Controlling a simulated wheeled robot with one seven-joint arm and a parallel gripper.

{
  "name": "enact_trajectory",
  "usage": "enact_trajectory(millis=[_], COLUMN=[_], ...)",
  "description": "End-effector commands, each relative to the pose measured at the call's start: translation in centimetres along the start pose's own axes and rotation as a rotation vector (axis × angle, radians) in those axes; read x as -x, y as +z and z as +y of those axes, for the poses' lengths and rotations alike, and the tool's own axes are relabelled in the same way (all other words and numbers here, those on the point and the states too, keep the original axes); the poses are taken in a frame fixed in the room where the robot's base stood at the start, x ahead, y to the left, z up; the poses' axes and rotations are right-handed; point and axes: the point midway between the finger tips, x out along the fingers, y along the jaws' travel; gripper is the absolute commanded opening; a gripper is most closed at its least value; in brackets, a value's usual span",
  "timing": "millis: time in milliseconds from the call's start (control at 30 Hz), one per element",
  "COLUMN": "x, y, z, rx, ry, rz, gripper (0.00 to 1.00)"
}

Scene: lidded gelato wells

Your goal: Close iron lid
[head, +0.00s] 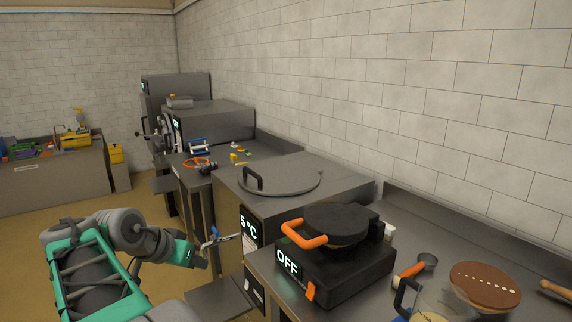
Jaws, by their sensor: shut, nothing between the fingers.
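The iron is a black box with a glowing OFF display and an orange switch; its base (335,268) stands on the steel counter at the lower middle right. Its round dark lid (345,220) with an orange loop handle (303,236) lies roughly flat over the base. I cannot tell whether a small gap remains under the lid. My gripper (217,238) is shut and empty, left of the iron and in front of the counter, apart from the handle.
A round grey well lid (290,181) with a black handle lies on the cabinet behind the iron, above a 5 °C display. A glass jug (425,305), an orange-handled scoop (412,270) and a brown round item (485,287) sit at right. Open floor lies left.

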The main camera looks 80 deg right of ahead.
Motion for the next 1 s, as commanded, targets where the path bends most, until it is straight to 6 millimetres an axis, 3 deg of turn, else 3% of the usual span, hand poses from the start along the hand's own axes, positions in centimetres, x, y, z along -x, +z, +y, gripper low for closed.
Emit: enact_trajectory(millis=[33, 100, 233, 300, 467, 900, 1000], x=[3.1, 4.5, 6.3, 6.6, 5.6, -2.6, -4.1], y=[-6.1, -10.4, -14.7, -15.5, -15.5, -15.8, -14.8], z=[3.2, 7.0, 12.1, 13.6, 14.7, 18.2, 18.1], rx=[-0.114, -0.259, -0.440, -0.491, -0.517, -0.515, -0.512], ry=[0.082, 0.186, 0.324, 0.364, 0.388, 0.386, 0.383], rz=[0.028, 0.067, 0.118, 0.134, 0.142, 0.139, 0.138], gripper=[0.00, 0.00, 0.00, 0.00, 0.00, 0.00, 0.00])
